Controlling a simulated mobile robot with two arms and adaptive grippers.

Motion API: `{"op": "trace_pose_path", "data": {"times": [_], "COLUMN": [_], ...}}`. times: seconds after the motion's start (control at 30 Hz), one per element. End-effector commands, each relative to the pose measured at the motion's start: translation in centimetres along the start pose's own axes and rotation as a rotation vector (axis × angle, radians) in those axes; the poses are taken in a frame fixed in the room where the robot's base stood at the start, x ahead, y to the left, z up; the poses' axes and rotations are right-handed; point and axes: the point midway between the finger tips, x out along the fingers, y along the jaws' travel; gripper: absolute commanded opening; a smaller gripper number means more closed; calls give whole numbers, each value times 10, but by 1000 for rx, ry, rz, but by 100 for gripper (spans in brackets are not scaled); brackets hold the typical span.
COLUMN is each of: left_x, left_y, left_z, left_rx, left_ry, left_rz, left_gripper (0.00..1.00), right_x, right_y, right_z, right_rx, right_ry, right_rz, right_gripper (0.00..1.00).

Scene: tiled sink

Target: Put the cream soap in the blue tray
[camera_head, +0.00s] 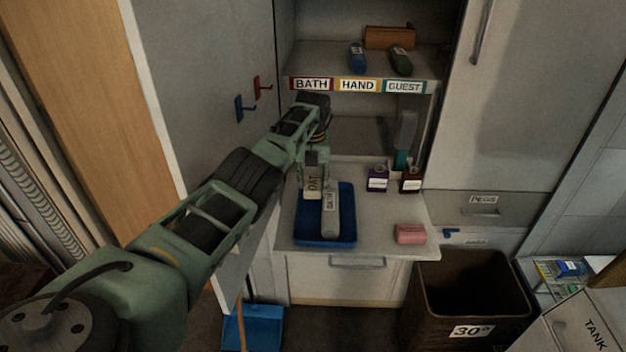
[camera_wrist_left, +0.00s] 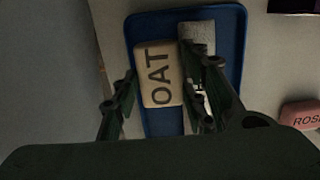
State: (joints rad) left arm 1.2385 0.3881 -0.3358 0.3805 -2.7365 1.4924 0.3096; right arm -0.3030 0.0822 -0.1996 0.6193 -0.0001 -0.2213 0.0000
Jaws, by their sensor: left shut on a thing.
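The cream soap, marked OAT, (camera_head: 312,187) is held upright in my left gripper (camera_head: 314,172). In the left wrist view the soap (camera_wrist_left: 158,75) sits between the two fingers, and the gripper is shut on it. The blue tray (camera_head: 308,224) lies on the counter under the gripper. The soap is over the tray's left part; whether it touches the tray floor I cannot tell. A grey bar (camera_head: 331,215) with a label lies in the tray, just right of the soap. My right gripper is not in view.
A pink soap (camera_head: 410,233), marked ROSE in the wrist view (camera_wrist_left: 302,115), lies right of the tray. Two small dark labelled boxes (camera_head: 378,178) (camera_head: 411,179) stand behind. A shelf (camera_head: 300,66) overhangs at the back. A brown bin (camera_head: 470,290) stands at right.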

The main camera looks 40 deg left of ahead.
Motion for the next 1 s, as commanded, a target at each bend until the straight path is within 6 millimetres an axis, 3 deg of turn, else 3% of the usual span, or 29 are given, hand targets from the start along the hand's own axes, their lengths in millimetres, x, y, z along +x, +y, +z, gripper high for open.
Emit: {"op": "trace_pose_path", "data": {"times": [0.03,0.07,0.27,0.67,0.8,1.0], "left_x": [2,2,1,-4,-18,-50], "left_y": [0,0,0,0,0,1], "left_z": [0,0,0,1,2,3], "left_rx": [0,0,0,0,-1,0], "left_ry": [-2,-1,-1,0,-1,-8], "left_rz": [0,0,-1,-2,-2,-1], "left_gripper": [5,41,58,59,59,59], "right_x": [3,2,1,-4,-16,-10], "right_y": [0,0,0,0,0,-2], "right_z": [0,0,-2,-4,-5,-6], "right_rx": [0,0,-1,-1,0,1], "right_ry": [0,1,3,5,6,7], "right_rz": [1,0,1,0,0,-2], "right_gripper": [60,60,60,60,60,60]}}
